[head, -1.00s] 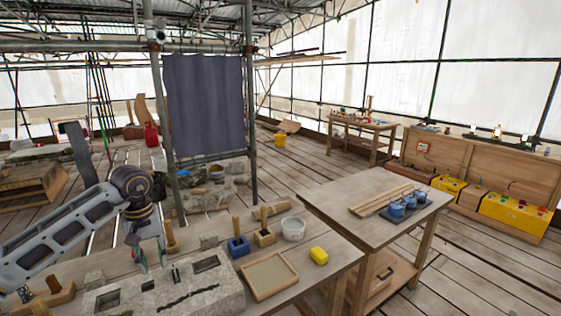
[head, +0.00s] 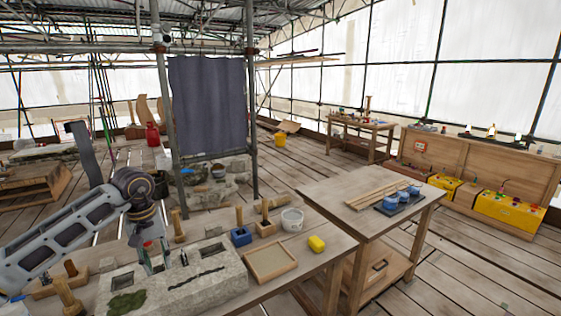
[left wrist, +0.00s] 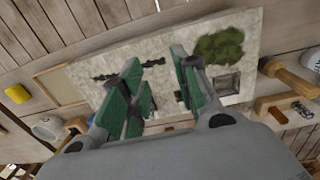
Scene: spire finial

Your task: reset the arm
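My left arm reaches in from the left in the head view. Its gripper (head: 154,260) points down above the pale stone block (head: 205,287), near its left part. In the left wrist view, the two green-padded fingers of the left gripper (left wrist: 160,85) stand apart with a gap between them, and I see nothing held. The stone block (left wrist: 120,75) lies beyond the fingers, with a dark crack, square recesses and a green moss patch (left wrist: 218,45). A small red thing shows by the fingers in the head view; I cannot tell what it is. My right gripper is out of view.
The bench also holds a wooden tray (head: 271,262), yellow sponge (head: 316,243), white bucket (head: 292,220), blue block (head: 240,236) and mallet (head: 66,296). A side table (head: 330,196) with planks and blue pots stands right. A scaffold pole (head: 164,120) and dark curtain (head: 207,105) rise behind.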

